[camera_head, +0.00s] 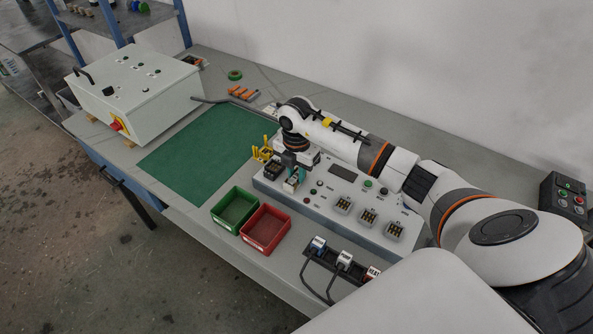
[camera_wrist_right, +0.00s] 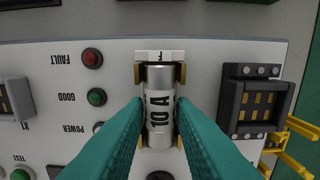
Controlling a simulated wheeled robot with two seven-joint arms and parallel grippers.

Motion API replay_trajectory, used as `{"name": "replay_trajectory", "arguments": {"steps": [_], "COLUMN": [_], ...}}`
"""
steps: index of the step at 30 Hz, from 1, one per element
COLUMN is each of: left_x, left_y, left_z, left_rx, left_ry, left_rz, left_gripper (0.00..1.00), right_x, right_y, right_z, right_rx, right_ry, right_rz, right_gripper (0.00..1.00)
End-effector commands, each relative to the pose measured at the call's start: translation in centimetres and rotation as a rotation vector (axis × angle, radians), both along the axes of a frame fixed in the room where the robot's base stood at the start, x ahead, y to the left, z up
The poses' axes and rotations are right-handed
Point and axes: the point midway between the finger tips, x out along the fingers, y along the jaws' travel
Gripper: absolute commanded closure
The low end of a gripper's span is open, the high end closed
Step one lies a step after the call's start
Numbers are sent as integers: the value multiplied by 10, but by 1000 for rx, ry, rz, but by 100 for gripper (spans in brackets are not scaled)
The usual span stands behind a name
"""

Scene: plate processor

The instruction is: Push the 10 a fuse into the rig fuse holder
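The 10 A fuse (camera_wrist_right: 160,105) is a silver cylinder with a white label, seen in the right wrist view. It lines up lengthwise with the rig fuse holder (camera_wrist_right: 160,57), a white piece marked F with brass clips. The fuse's far metal cap appears between the far clips; how deep it sits I cannot tell. My right gripper (camera_wrist_right: 160,112) has its teal fingers against both sides of the fuse. In the head view my right gripper (camera_head: 294,176) points down at the rig panel's left end, and the fuse is hard to make out. My left gripper is not in view.
The rig panel (camera_head: 313,196) carries buttons and several sockets. A black socket block (camera_wrist_right: 254,103) and yellow prongs (camera_wrist_right: 288,145) stand beside the holder. A green bin (camera_head: 217,213) and a red bin (camera_head: 247,233) are in front. The green mat (camera_head: 190,160) is clear.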

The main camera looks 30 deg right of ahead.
Motion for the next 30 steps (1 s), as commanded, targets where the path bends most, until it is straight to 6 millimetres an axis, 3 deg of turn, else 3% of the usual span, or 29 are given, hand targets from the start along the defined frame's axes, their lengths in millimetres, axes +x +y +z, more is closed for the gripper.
{"name": "replay_trajectory", "arguments": {"steps": [1,3,4,14,17,30], "left_x": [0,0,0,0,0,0], "left_y": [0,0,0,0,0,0], "left_z": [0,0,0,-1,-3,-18], "left_rx": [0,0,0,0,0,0], "left_ry": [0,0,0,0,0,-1], "left_rz": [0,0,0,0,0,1], "left_gripper": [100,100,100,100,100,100], "right_x": [0,0,0,1,2,2], "right_y": [0,0,0,0,0,0], "right_z": [0,0,0,4,16,102], "right_rx": [0,0,0,1,0,1], "right_ry": [0,0,0,-2,-4,-4], "right_rz": [0,0,0,0,0,1], "right_gripper": [68,56,56,56,56,56]}}
